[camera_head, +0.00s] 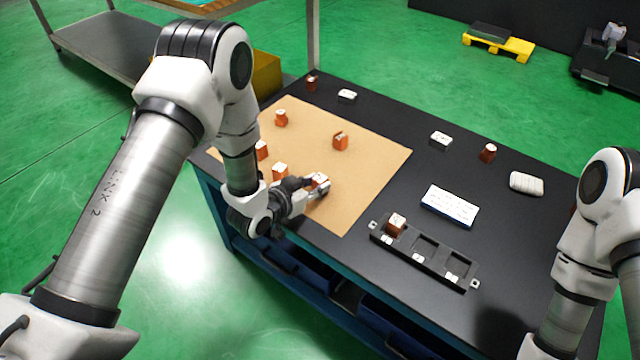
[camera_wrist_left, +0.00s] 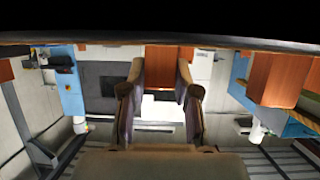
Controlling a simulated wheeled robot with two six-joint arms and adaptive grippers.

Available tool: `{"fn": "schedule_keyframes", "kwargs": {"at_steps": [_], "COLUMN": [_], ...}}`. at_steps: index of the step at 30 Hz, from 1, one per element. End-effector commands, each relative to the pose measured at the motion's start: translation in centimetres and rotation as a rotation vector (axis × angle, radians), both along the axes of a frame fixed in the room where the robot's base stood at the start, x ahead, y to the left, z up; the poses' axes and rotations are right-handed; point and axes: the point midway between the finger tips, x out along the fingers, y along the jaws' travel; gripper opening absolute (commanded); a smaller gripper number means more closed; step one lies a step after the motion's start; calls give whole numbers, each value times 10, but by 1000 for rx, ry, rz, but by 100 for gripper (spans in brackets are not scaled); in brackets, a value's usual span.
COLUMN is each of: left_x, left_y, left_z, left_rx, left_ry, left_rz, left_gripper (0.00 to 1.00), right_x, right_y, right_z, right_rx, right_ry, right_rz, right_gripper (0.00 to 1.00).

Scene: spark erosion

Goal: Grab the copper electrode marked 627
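Several copper electrodes stand on the tan mat (camera_head: 370,185), including ones at the back (camera_head: 281,118), in the middle (camera_head: 340,141) and at the front left (camera_head: 280,170). Their markings are too small to read, so I cannot tell which is 627. My left gripper (camera_head: 318,188) is low over the mat's front edge at another copper electrode (camera_head: 319,179), which it partly hides. In the left wrist view a copper block (camera_wrist_left: 166,66) shows between and just beyond the two spread fingers (camera_wrist_left: 160,80); contact is not clear. The right gripper is not in view.
A black holder (camera_head: 425,253) has one copper electrode (camera_head: 396,224) in its left pocket and empty pockets beside it. A white label plate (camera_head: 449,206), a white lump (camera_head: 526,183) and small blocks (camera_head: 441,141) stand on the black table.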

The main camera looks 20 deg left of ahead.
Motion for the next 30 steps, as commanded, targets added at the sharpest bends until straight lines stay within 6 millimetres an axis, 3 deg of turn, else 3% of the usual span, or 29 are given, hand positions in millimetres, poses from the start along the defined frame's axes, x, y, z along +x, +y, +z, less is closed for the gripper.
{"fn": "schedule_keyframes", "kwargs": {"at_steps": [14,22,30], "left_x": [0,0,-62], "left_y": [0,0,-16], "left_z": [5,42,42], "left_rx": [0,0,1], "left_ry": [0,-3,7], "left_rz": [0,0,-4], "left_gripper": [0,0,0], "right_x": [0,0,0], "right_y": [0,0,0], "right_z": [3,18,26], "right_rx": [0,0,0], "right_ry": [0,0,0], "right_rz": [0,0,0], "right_gripper": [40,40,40]}}
